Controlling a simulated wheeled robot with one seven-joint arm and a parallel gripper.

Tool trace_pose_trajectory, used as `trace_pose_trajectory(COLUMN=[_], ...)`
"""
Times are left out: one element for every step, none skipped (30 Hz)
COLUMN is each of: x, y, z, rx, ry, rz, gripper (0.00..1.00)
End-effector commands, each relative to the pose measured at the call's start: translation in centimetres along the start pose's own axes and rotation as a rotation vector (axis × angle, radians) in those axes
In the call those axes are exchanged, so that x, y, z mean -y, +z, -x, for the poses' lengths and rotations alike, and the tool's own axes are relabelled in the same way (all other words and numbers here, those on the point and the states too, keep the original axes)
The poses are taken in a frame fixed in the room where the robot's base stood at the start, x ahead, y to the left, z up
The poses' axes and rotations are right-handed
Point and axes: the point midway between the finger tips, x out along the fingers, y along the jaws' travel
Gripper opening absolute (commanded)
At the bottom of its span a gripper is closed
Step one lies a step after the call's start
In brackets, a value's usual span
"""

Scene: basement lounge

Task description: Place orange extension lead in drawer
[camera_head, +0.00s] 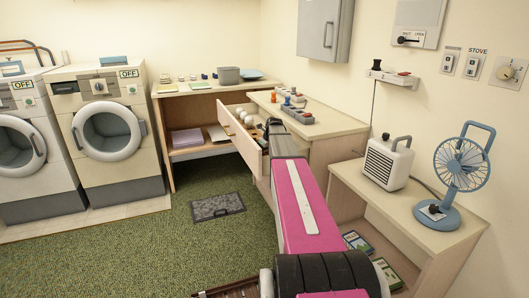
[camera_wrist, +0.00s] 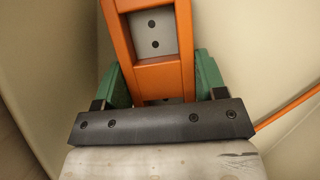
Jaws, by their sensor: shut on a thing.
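The orange extension lead (camera_wrist: 182,70) fills the top middle of the wrist view, with a grey socket plate with dark holes on it. Its orange cord runs off to the right. The green fingers of my gripper (camera_wrist: 160,84) are shut on its two sides. The drawer (camera_head: 243,142) is pulled open from the wooden cabinet in the head view, with several round white things in it. My gripper's end (camera_head: 272,124) is at the drawer's right part; my arm hides much there. Pale surfaces flank the lead in the wrist view. I cannot make out the lead in the head view.
The cabinet top (camera_head: 335,124) beside the drawer bears small grey items with coloured knobs. A low shelf (camera_head: 420,215) at right holds a heater (camera_head: 388,163) and a blue fan (camera_head: 460,170). A dark mat (camera_head: 217,207) lies on open green carpet before the washers (camera_head: 104,130).

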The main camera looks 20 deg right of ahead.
Motion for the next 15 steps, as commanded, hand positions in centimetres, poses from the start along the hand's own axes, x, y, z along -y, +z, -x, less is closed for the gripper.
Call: trace_pose_trajectory(x=[0.01, 0.01, 0.00, 0.00, 0.00, 0.00, 0.00, 0.00, 0.00, 0.00, 0.00, 0.00, 0.00, 0.00, -0.02], y=[-0.03, -0.04, -0.03, -0.03, -0.03, -0.03, -0.03, -0.03, -0.03, -0.03, -0.03, -0.01, 0.02, 0.07, 0.02], z=[-0.12, -0.10, -0.09, -0.09, -0.09, -0.09, -0.09, -0.09, -0.09, -0.09, -0.08, -0.03, 0.04, 0.16, 0.44], rx=[0.001, 0.000, 0.000, 0.000, 0.000, 0.000, 0.000, 0.000, 0.000, 0.000, 0.000, 0.000, 0.000, 0.000, 0.000], ry=[0.000, 0.000, 0.000, 0.000, 0.000, 0.000, 0.000, 0.000, 0.000, 0.000, 0.000, 0.000, 0.000, 0.000, 0.000], rz=[0.000, 0.000, 0.000, 0.000, 0.000, 0.000, 0.000, 0.000, 0.000, 0.000, 0.000, 0.000, 0.000, 0.000, 0.000], gripper=[0.27, 0.75, 0.88, 0.90, 0.90, 0.90, 0.90, 0.90, 0.90, 0.90, 0.90, 0.90, 0.90, 0.90, 0.90])
